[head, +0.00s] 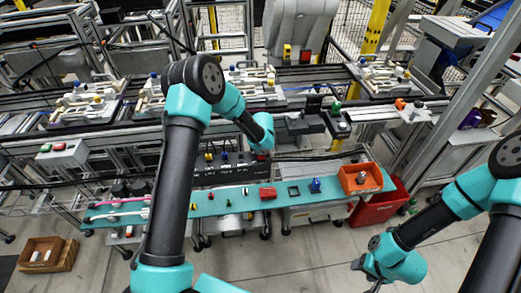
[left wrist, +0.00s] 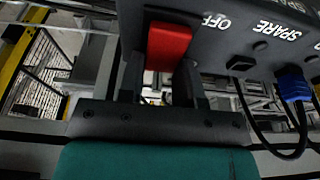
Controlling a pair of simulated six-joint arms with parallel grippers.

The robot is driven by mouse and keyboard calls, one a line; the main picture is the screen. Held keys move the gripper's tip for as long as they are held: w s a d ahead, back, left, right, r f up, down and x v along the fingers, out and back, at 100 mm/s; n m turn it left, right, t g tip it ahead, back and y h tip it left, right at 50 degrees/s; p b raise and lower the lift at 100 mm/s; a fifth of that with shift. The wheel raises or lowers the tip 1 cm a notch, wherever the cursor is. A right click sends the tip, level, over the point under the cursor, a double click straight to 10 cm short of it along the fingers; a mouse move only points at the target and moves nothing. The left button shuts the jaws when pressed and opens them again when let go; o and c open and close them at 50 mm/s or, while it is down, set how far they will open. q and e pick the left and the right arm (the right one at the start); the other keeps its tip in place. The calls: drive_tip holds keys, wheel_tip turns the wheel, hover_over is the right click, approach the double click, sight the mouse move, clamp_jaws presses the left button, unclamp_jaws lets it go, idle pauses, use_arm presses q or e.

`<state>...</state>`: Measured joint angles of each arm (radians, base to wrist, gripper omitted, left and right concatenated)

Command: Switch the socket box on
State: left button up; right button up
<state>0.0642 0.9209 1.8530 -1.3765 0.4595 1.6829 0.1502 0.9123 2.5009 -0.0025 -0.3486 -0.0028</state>
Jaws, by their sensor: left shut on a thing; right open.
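The black socket box (head: 228,172) stands behind the teal shelf in the head view, with yellow and dark plugs along its top. In the left wrist view the socket box (left wrist: 255,35) shows OFF and SPARE labels. Its red switch (left wrist: 168,45) sits beside the OFF label. My left gripper (left wrist: 163,85) is shut on the red switch, one finger on each side. In the head view my left wrist covers most of that gripper. My right gripper (head: 364,276) is open and empty above the floor at lower right, away from the box.
A blue plug (left wrist: 293,85) with a black cable sits in the box near my left gripper. The teal shelf (head: 180,207) holds small parts and an orange bin (head: 374,181). A red bin (head: 372,212) stands below.

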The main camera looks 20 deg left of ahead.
use_arm(q)
drive_tip(key=shift+s+a+r+t+y, duration=0.2)
drive_tip(key=shift+t+y, duration=0.2)
drive_tip(key=shift+t, duration=0.3)
drive_tip(key=shift+s+d+f, duration=0.1)
drive_tip(key=shift+d, duration=0.05)
drive_tip(key=o, duration=0.6)
drive_tip(key=shift+s, duration=0.1)
drive_tip(key=o, duration=0.3)
drive_tip(key=shift+d, duration=0.1)
drive_tip(key=v, duration=1.7)
drive_tip(key=shift+s, duration=0.15)
